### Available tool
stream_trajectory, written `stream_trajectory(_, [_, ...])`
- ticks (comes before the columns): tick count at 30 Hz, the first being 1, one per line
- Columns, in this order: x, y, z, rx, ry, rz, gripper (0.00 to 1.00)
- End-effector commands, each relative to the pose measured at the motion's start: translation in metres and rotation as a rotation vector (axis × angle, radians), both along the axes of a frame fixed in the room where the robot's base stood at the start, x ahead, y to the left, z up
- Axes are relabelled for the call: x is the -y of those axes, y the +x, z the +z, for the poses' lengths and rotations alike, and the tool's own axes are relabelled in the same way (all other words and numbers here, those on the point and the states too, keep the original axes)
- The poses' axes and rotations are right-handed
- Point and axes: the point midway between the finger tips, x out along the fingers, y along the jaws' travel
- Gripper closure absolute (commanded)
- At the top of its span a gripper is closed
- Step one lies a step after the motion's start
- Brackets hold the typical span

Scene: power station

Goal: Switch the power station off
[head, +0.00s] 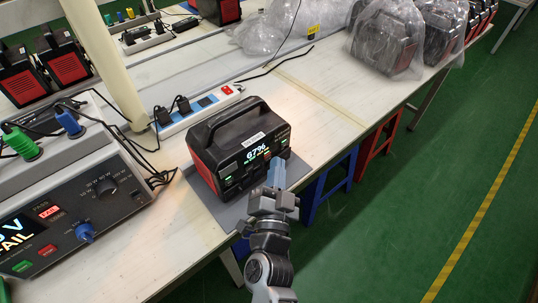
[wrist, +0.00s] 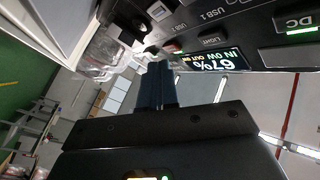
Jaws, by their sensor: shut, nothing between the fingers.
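The power station (head: 236,128) is a black and red box with a carry handle, standing on a grey mat (head: 226,211) at the table edge. Its display (head: 257,153) is lit and reads 67%; green lights glow on its front. In the wrist view the display (wrist: 217,61) reads 67% IN 0W OUT 0W, with LIGHT, USB and green-lit DC (wrist: 300,30) markings near it. My gripper (head: 277,165) is shut and empty, its fingertips at the right part of the front panel. In the wrist view the fingertips (wrist: 154,68) are close to the panel; I cannot tell whether they touch.
A tester (head: 75,215) with knobs and a FAIL screen stands at left. A power strip (head: 198,108) with plugs lies behind the station. Bagged units (head: 385,40) stand farther along the table. Blue and red stools (head: 330,183) are under the table; green floor (head: 440,160) is open at right.

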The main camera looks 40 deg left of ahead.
Motion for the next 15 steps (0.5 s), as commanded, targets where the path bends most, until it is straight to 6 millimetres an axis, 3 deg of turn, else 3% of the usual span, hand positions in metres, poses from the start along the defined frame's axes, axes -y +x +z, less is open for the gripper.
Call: stream_trajectory(15, [-0.0126,-0.0021,0.0031,0.004,0.007,0.009,1.00])
